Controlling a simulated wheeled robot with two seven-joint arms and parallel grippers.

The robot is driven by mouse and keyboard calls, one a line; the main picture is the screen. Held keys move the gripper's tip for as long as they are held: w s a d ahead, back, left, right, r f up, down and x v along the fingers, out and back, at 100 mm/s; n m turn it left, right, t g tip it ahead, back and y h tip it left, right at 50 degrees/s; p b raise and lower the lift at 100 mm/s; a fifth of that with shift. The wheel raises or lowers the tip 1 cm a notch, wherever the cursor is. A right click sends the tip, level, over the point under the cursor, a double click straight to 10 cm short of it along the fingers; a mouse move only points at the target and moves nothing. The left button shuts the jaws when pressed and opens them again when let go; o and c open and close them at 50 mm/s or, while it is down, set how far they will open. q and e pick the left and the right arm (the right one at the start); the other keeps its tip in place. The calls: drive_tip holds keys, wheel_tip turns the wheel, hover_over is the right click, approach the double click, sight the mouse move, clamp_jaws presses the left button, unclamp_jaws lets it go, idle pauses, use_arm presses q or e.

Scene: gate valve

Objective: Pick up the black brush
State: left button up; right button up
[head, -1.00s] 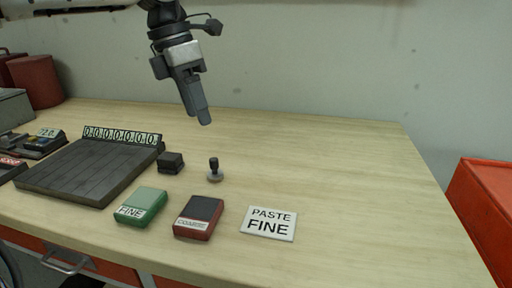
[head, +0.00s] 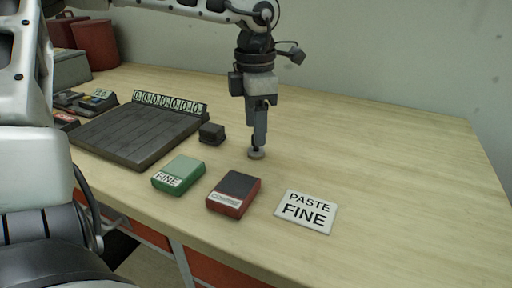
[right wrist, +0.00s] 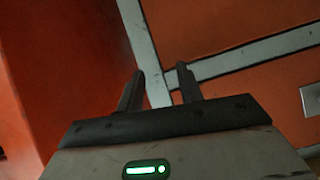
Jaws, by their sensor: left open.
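A small upright tool with a pale round base (head: 256,155), which had a black handle a second ago and may be the black brush, stands on the wooden bench in the head view. My left gripper (head: 257,143) points straight down over it, jaws open, with fingertips at its handle. The fingers hide most of the handle, and I cannot tell whether they touch it. My right gripper (right wrist: 158,82) shows in the right wrist view with two fingers apart and nothing between them, facing an orange surface.
A small black block (head: 211,133) sits left of the tool. A dark slatted board (head: 140,135) lies further left. A green FINE box (head: 180,174), a dark-topped red box (head: 234,192) and a PASTE FINE card (head: 306,211) lie in front. The bench's right side is clear.

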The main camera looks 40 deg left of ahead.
use_arm(q)
wheel_tip(320, 180, down, 5)
drive_tip(key=shift+w+r, duration=0.1)
drive_tip(key=c, duration=1.1)
drive_tip(key=shift+r, duration=0.1)
